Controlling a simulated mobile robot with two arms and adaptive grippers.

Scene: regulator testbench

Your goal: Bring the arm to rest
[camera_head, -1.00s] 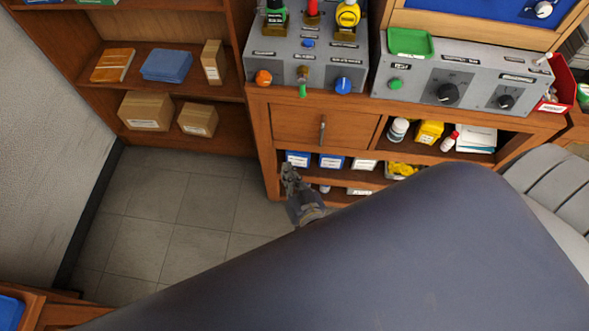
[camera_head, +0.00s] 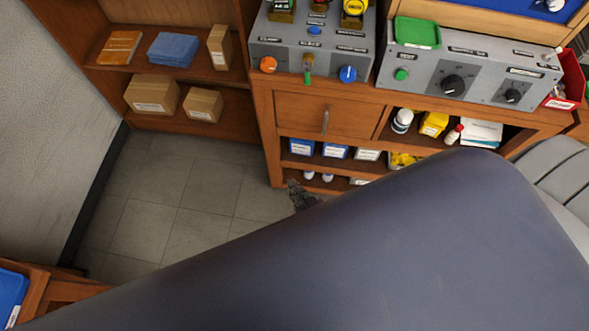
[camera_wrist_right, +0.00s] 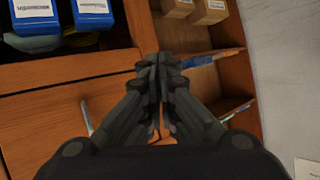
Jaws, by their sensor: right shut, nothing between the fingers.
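My right gripper (camera_head: 294,187) shows only in small part in the head view, low in front of the wooden bench's lower shelf. A large dark blue-grey part of my own arm hides the rest of it. In the right wrist view the right gripper (camera_wrist_right: 160,62) is shut, its fingertips together with nothing between them. A wooden drawer front with a metal handle (camera_wrist_right: 86,117) lies beyond it to the left. My left gripper does not show.
The wooden bench (camera_head: 262,115) carries grey panels with knobs (camera_head: 452,84) and a green tray (camera_head: 417,32). Its lower shelves hold boxes and bottles. A shelf unit with cardboard boxes (camera_head: 151,95) stands at the left. Tiled floor (camera_head: 185,200) between is clear.

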